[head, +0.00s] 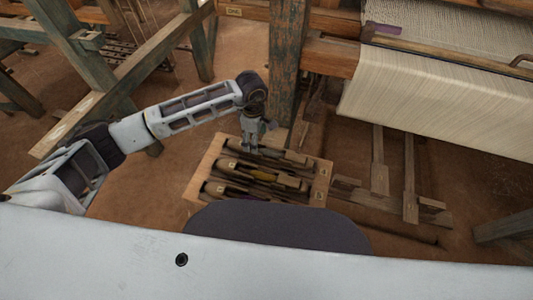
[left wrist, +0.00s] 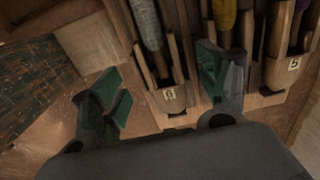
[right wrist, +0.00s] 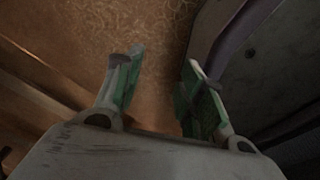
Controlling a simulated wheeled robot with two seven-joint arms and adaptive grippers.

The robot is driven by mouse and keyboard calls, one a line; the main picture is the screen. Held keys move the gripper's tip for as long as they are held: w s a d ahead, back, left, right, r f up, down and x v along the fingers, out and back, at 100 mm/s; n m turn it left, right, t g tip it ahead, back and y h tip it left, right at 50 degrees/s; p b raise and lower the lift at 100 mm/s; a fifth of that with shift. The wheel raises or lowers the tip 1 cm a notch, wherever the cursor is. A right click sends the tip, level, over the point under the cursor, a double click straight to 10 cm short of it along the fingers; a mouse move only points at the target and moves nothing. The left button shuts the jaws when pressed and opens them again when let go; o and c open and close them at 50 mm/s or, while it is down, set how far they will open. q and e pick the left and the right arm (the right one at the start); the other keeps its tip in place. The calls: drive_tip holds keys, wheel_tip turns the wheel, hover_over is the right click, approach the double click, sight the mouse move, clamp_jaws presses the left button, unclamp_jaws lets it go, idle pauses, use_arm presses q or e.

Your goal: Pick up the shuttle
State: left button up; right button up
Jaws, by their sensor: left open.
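A wooden tray (head: 206,166) on the floor holds several long wooden shuttles (head: 286,156) in slots. My left gripper (head: 254,146) hangs over the tray's far part, pointing down. In the left wrist view, my left gripper (left wrist: 160,88) is open and empty. A shuttle with a grey-blue bobbin (left wrist: 148,28) lies in a slot just beyond the gap between its fingers, above a tag that looks like 6. Shuttles with a yellow bobbin (left wrist: 224,14) and a dark bobbin lie to the right. My right gripper (right wrist: 163,72) is open and empty, and shows only in the right wrist view.
A wooden loom post (head: 288,60) stands right behind the tray. The loom with cream cloth (head: 440,95) fills the upper right, with wooden treadles (head: 410,180) below it. A slanted timber frame (head: 130,85) stands at upper left. Bare earth floor lies left of the tray.

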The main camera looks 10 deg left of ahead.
use_arm(q)
drive_tip(key=shift+d+f, duration=0.1)
drive_tip(key=shift+f, duration=0.5)
wheel_tip(320, 180, down, 3)
drive_tip(key=shift+d+r, duration=0.1)
drive_tip(key=shift+d, duration=0.05)
drive_tip(key=shift+f, duration=0.55)
drive_tip(key=shift+c, duration=0.3)
drive_tip(key=c, duration=1.2)
drive_tip(key=shift+w, duration=0.1)
drive_tip(key=shift+r, duration=5.05)
use_arm(e)
drive_tip(key=shift+w+d+r, duration=0.1)
drive_tip(key=shift+w+d, duration=0.2)
drive_tip(key=shift+d, duration=0.6)
